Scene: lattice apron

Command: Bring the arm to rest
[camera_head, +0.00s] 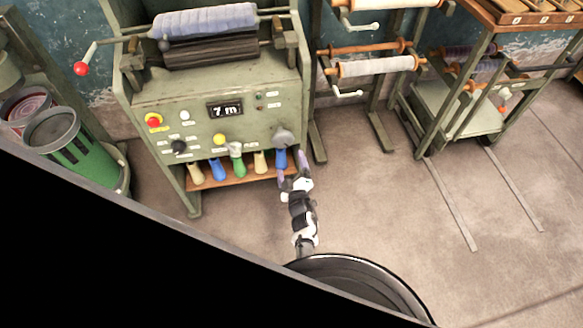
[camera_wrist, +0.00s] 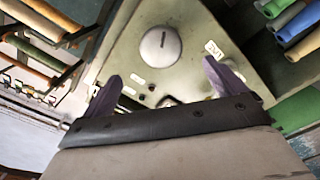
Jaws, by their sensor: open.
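My gripper (camera_head: 292,180) is in front of the lower right corner of a green machine's control panel (camera_head: 200,112). Its two purple fingers are apart with nothing between them. In the wrist view my gripper (camera_wrist: 160,82) faces a round grey knob (camera_wrist: 160,46) on the panel, which lies beyond the fingertips. The same knob (camera_head: 283,136) shows just above the gripper in the head view. I cannot tell how far the fingertips are from the panel. My arm reaches up from the bottom of the head view.
A wooden shelf (camera_head: 240,178) under the panel holds several coloured handles, close to my gripper. Racks with rollers (camera_head: 376,66) and a wheeled cart (camera_head: 455,105) stand to the right. Green bins (camera_head: 85,150) stand left. The floor (camera_head: 390,215) at right is mostly clear.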

